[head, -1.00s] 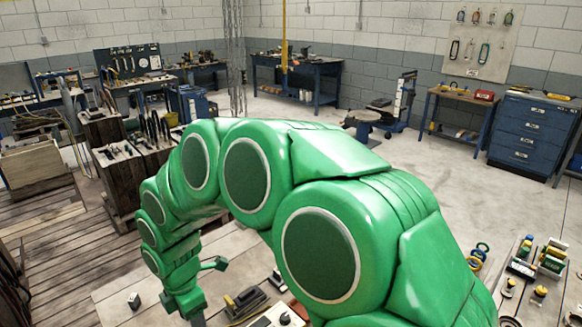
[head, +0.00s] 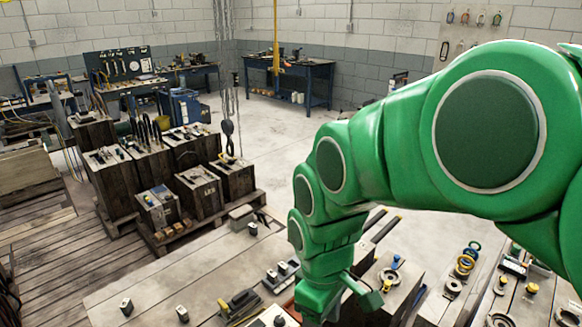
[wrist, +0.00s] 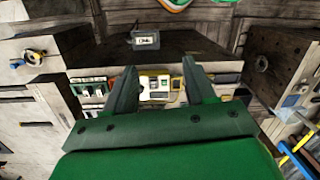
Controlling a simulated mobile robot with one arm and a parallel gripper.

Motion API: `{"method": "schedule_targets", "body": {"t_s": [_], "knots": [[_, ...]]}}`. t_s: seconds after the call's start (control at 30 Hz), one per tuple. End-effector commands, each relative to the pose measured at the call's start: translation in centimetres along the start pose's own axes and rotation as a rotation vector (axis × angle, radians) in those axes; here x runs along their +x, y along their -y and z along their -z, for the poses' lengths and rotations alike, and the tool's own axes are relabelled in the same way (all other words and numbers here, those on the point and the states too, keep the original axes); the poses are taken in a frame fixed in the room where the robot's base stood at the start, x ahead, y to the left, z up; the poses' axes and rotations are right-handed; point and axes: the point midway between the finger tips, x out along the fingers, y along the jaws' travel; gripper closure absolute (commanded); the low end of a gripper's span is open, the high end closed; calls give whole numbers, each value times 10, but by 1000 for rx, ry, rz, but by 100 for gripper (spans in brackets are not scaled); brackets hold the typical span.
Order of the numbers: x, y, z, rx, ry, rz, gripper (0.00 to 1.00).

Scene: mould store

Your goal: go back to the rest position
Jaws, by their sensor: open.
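My green arm spans the right half of the head view, its wrist hanging down over the workbench. The fingertips are out of sight in the head view, below or behind the wrist. In the wrist view my gripper (wrist: 158,82) shows two dark green fingers spread apart with nothing between them. Past the fingers lies a pale boxy device with a small green patch (wrist: 158,84), apart from the fingers.
The workbench (head: 150,285) carries small blocks, a dark tool (head: 240,303) and ringed parts (head: 466,262). Wooden crates (head: 110,180) stand on a pallet behind it. A hook (head: 229,135) hangs on chains near them. Open floor (head: 270,125) lies beyond.

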Motion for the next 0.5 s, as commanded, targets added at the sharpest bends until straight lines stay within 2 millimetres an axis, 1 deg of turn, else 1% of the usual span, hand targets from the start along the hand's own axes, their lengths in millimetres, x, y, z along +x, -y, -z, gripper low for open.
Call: {"method": "schedule_targets", "body": {"t_s": [0.03,0.2,0.4,0.5], "knots": [[-2,-1,-15,78,-1,1,45],[-3,6,-62,338,8,16,45],[-3,20,-110,643,19,36,45],[-1,28,-128,769,23,45,45]]}}
